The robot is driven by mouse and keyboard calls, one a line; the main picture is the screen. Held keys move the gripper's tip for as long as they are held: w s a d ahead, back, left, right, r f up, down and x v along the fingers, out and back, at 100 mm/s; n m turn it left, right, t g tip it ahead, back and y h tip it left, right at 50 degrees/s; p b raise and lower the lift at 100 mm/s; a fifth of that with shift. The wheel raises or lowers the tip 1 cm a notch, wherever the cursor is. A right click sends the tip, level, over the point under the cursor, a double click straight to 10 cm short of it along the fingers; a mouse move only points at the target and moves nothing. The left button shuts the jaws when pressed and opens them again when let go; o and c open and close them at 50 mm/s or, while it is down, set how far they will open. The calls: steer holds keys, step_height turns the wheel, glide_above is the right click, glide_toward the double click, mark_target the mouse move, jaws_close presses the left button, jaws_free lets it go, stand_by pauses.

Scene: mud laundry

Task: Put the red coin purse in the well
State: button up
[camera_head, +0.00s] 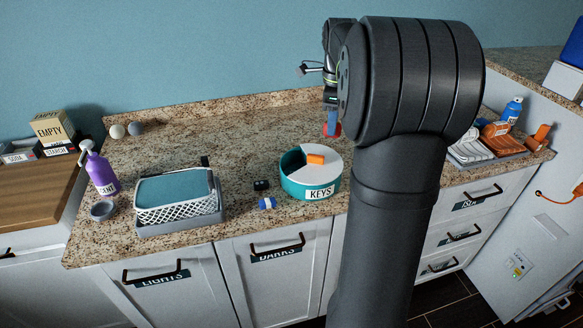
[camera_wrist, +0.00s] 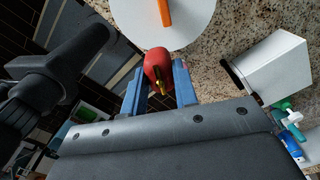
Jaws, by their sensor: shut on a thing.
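The red coin purse (camera_wrist: 157,64), with a gold clasp, is between the two blue fingers of my gripper (camera_wrist: 159,82) in the wrist view. My gripper is shut on it. The lid (camera_wrist: 145,20) also shows beyond the purse in the wrist view.
A black item (camera_head: 261,185) and a blue-and-white item (camera_head: 267,203) lie left of the container. A tray (camera_head: 487,158) of folded cloths is right.

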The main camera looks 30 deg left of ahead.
steer(key=s+a+f, duration=0.1)
steer(key=a+f, duration=0.9)
steer(key=a, duration=0.1)
steer(key=shift+f, duration=0.35)
steer(key=shift+f, duration=0.1)
steer(key=shift+f, duration=0.5)
steer(key=o, duration=1)
step_height(320, 180, up, 13)
steer(key=shift+r, duration=0.15)
